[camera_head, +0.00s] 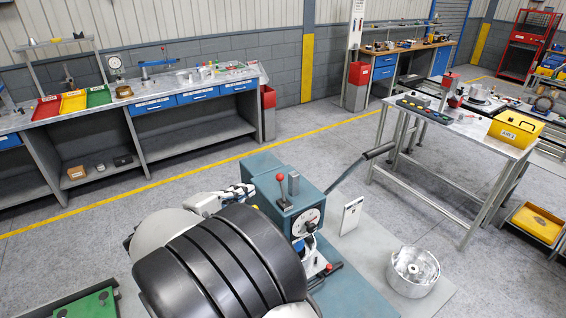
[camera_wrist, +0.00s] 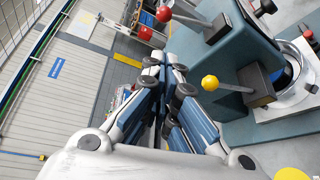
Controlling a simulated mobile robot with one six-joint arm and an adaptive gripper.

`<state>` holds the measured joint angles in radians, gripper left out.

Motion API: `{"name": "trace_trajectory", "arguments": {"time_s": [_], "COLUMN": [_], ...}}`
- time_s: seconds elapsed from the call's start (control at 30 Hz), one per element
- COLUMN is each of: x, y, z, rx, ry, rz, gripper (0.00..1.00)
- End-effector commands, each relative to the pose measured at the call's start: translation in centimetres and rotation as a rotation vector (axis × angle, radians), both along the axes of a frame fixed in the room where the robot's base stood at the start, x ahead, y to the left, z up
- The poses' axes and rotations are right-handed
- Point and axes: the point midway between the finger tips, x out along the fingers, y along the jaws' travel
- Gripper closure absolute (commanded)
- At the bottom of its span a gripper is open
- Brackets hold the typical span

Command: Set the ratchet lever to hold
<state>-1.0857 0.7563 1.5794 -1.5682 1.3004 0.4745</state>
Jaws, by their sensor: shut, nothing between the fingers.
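A teal machine (camera_head: 262,170) stands on the floor with several levers. A red-knobbed lever (camera_head: 283,190) stands on its top beside a grey block; a red-knobbed lever also shows in the wrist view (camera_wrist: 185,18). A yellow-knobbed lever (camera_wrist: 232,88) sticks out of the machine's side in the wrist view. No label shows which one is the ratchet lever. My gripper (camera_wrist: 164,72) is shut and empty, left of the yellow knob and apart from it. In the head view my gripper (camera_head: 240,192) is partly hidden behind my arm, at the machine's left side.
A long black-handled lever (camera_head: 365,164) rises behind the machine. A dial (camera_head: 305,222) and a low red-handled lever (camera_head: 326,270) are on its front. A small sign (camera_head: 351,215) and a metal drum (camera_head: 414,270) stand to the right. Benches line the back; the floor between is clear.

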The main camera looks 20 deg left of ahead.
Motion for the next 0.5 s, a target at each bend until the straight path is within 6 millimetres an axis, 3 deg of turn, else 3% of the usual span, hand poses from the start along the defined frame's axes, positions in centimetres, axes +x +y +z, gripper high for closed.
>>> {"name": "trace_trajectory", "arguments": {"time_s": [0.03, 0.13, 0.5], "x": [-0.4, -0.7, -0.7], "y": [1.3, 2.5, 2.7], "z": [-0.1, -0.4, -0.4], "rx": [-0.010, -0.019, -0.021], "ry": [-0.014, -0.032, -0.035], "rz": [0.026, 0.053, 0.059], "gripper": [1.00, 1.00, 1.00]}}
